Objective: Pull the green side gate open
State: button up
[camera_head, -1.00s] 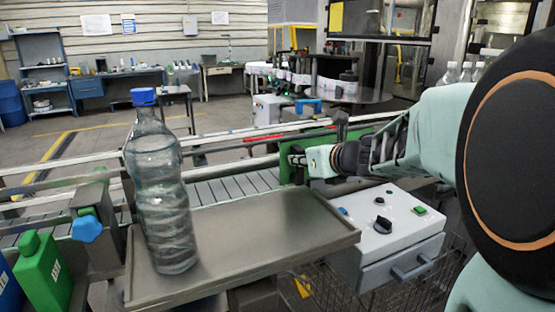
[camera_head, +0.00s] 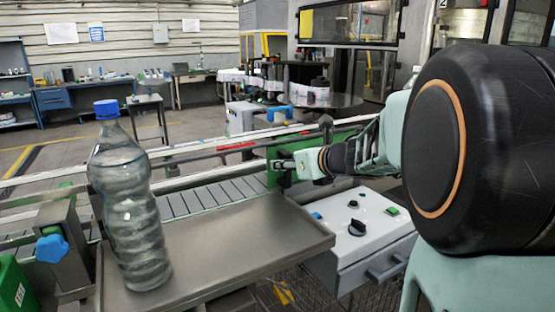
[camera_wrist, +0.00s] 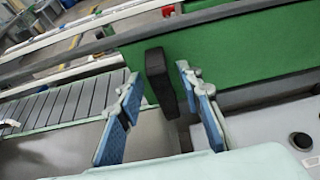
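The green side gate (camera_wrist: 240,50) is a flat panel along the conveyor's near side. In the head view its left end (camera_head: 274,178) shows behind my gripper (camera_head: 287,166), and my arm hides part of the rest. A black upright handle (camera_wrist: 158,78) stands out from the gate in the wrist view. My gripper (camera_wrist: 157,92) is open, with one blue-padded finger on each side of the handle. A gap shows between the handle and each finger, so it is not clamped.
A metal tray (camera_head: 225,240) bears a tall clear bottle (camera_head: 128,205) with a blue cap. A white control box (camera_head: 355,235) with knobs stands below my arm. The slatted conveyor (camera_head: 200,198) runs behind the tray. A blue knob (camera_head: 52,248) is at left.

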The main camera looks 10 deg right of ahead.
notch_tip(320, 180, up, 10)
jog(key=shift+r, duration=0.1)
dwell(0.4)
